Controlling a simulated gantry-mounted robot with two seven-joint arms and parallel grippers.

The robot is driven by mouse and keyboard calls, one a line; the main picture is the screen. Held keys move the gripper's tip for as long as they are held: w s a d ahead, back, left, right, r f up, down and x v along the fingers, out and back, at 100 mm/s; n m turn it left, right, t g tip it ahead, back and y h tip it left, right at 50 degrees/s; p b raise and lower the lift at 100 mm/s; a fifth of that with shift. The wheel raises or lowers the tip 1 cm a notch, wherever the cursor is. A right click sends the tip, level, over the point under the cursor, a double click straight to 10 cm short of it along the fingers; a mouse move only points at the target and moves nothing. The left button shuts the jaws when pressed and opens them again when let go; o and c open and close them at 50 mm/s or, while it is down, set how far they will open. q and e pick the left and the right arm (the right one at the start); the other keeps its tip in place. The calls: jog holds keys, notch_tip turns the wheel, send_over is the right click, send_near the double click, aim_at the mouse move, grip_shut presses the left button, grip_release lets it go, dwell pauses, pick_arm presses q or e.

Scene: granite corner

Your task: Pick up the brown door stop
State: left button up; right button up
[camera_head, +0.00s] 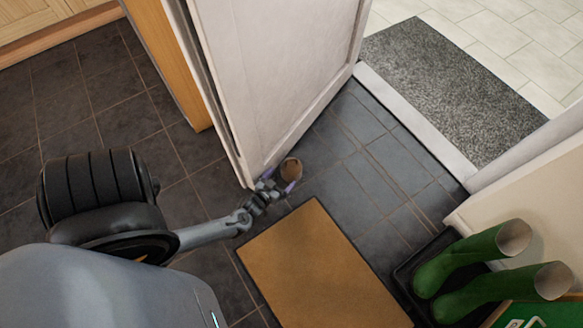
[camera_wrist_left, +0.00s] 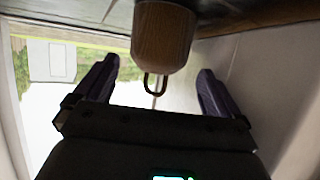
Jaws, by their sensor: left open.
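The brown door stop (camera_head: 291,169) is a small rounded brown piece on the dark tiled floor, close to the lower edge of the white door. In the left wrist view it is a wood-brown block (camera_wrist_left: 163,38) with a dark loop at its near end. My left gripper (camera_head: 279,186) is at the door stop in the head view. In the left wrist view its two purple fingers (camera_wrist_left: 157,85) are apart, with the door stop's loop end between and just beyond them. I cannot tell whether either finger touches it. My right gripper is in neither view.
The white door (camera_head: 275,70) stands open close behind my left gripper. A tan doormat (camera_head: 315,270) lies in front. A grey mat (camera_head: 450,85) lies beyond the threshold. Bare tiles lie right of the door stop.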

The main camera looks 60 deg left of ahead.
aim_at(287, 172)
pick_arm(q)
jog(key=b+x, duration=0.3)
jog(key=x, duration=0.2)
jog(key=shift+w+a, duration=0.2)
jog(key=shift+w, duration=0.1)
jog(key=shift+w+a+b, duration=0.15)
jog(key=shift+w+b, duration=0.15)
jog(key=shift+b, duration=0.05)
jog(key=shift+s, duration=0.1)
jog(key=shift+c, duration=0.7)
jog(key=c, duration=1.2)
jog(key=shift+r, duration=0.2)
jog(key=shift+c, duration=0.8)
jog(key=shift+r, duration=0.1)
